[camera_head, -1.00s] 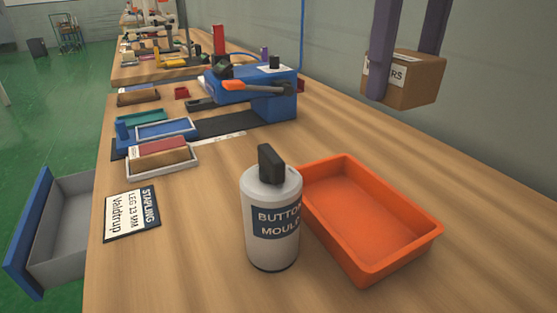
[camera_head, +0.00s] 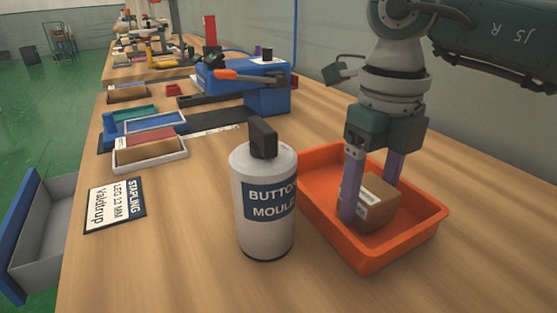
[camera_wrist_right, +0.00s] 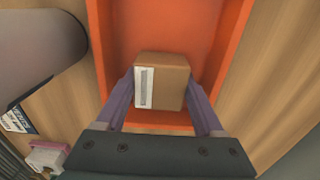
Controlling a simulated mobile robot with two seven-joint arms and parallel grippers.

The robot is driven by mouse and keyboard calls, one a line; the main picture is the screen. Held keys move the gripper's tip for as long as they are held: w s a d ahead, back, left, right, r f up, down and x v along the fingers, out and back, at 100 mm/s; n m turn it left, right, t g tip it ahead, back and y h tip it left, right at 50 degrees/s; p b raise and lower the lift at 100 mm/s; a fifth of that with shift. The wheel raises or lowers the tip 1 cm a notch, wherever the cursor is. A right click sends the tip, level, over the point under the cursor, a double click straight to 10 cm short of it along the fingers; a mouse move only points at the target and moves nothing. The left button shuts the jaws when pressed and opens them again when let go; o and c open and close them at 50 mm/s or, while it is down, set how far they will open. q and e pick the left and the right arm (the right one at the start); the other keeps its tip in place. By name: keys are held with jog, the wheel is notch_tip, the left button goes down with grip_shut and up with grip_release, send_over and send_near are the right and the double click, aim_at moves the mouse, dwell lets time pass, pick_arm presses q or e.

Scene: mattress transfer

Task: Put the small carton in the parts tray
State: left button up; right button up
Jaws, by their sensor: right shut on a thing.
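The small carton (camera_head: 374,203) is a brown box with a white label. It is inside the orange parts tray (camera_head: 414,243), low over or on its floor; I cannot tell whether it touches the floor. My right gripper (camera_head: 368,203) is shut on the carton, with a purple finger on each side. In the right wrist view the carton (camera_wrist_right: 161,81) sits between the two fingers (camera_wrist_right: 160,95), over the orange tray (camera_wrist_right: 231,30). My left gripper is not in view.
A white bottle (camera_head: 264,205) with a black top and a "BUTTON MOULD" label stands close to the tray's left side. A blue stapling machine (camera_head: 265,90) and small trays lie farther back. An open drawer (camera_head: 42,230) juts out at the left. Bench right of the tray is clear.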

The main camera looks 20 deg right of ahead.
aim_at(370, 187)
jog(key=shift+f, duration=0.25)
jog(key=shift+f, duration=0.15)
jog(key=o, duration=1)
jog(key=shift+f, duration=0.1)
jog(key=o, duration=0.5)
jog(key=shift+r, duration=0.45)
notch_tip(370, 187, up, 12)
jog(key=shift+f+p, duration=0.2)
jog(key=shift+p, duration=0.8)
